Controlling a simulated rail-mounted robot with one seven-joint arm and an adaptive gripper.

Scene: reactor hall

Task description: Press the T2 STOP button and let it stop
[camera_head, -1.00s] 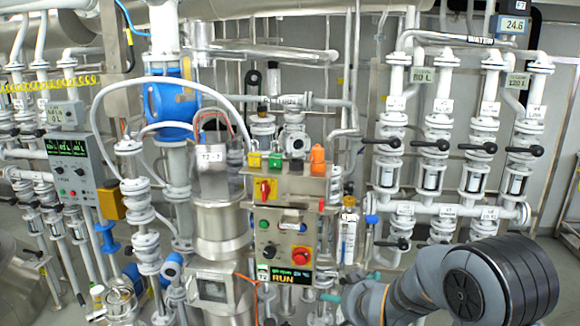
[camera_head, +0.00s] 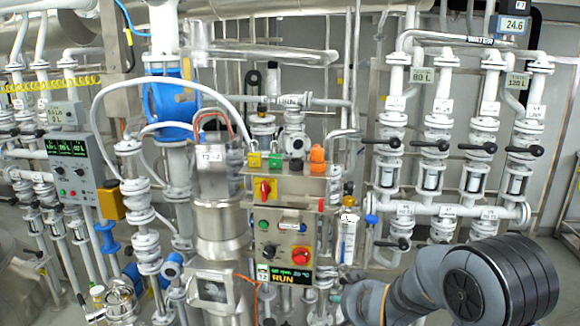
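The T2 control box (camera_head: 283,222) stands in the middle, a steel panel with a lit display (camera_head: 284,275) below it reading RUN in yellow. The button labels are too small to read, so I cannot tell which is marked STOP. My arm (camera_head: 405,299) reaches in from the lower right. Its end, with my gripper (camera_head: 350,277), is a small dark shape right of the display, apart from the buttons; its fingers are unclear.
A red-and-yellow rotary switch (camera_head: 265,189) and several coloured padlocks sit above the buttons. A steel vessel (camera_head: 220,215) stands at left, and a clear bottle (camera_head: 347,238) at right. A second control box (camera_head: 70,165) is at far left. Pipes and valves crowd the background.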

